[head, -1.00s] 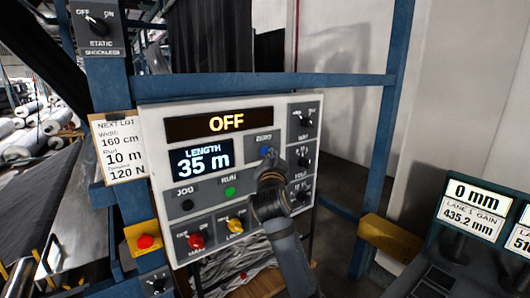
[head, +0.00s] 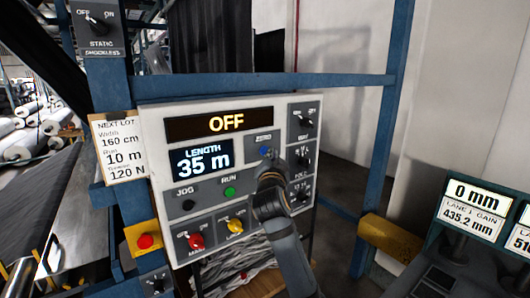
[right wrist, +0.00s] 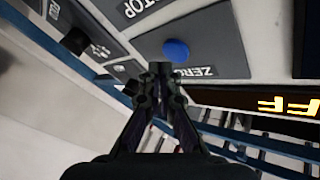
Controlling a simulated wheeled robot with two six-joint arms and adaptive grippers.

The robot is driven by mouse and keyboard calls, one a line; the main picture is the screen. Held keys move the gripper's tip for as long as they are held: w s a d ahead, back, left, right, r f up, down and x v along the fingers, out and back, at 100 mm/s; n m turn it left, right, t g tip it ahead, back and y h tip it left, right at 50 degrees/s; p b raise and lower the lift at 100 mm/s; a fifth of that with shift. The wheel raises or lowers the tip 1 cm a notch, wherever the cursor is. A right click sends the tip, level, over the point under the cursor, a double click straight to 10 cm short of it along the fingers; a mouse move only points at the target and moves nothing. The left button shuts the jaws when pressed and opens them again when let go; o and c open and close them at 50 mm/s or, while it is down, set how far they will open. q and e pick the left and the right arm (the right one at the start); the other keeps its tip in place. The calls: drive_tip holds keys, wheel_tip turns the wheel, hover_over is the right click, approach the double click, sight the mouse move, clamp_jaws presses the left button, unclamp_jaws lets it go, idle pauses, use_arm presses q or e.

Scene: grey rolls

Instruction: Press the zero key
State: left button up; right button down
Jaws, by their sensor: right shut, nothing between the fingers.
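The zero key is a round blue button (head: 265,151) under a ZERO label on a white control panel (head: 150,150). It also shows in the right wrist view as a blue button (right wrist: 176,51) on a grey plate marked ZERO. My right gripper (head: 268,165) is shut and empty. Its tips (right wrist: 160,70) appear just beside the blue button; whether they touch it I cannot tell. The panel's upper display (head: 226,123) reads OFF and the length display (head: 202,161) reads 35 m. My left gripper is not in view.
A green RUN button (head: 229,191), a dark JOG button (head: 188,205), a red knob (head: 195,240) and a yellow knob (head: 235,225) sit lower on the panel. Dark rotary knobs (head: 303,156) line its right side. A blue frame (head: 260,86) surrounds it.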

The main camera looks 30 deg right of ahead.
idle(0.4)
drive_tip(key=shift+w, duration=0.45)
drive_tip(key=shift+w+b, duration=0.35)
drive_tip(key=shift+w, duration=0.05)
idle(0.6)
drive_tip(key=shift+s, duration=0.85)
drive_tip(key=s, duration=0.2)
drive_tip(key=s+b, duration=0.1)
drive_tip(key=s, duration=0.2)
drive_tip(key=shift+d, duration=0.2)
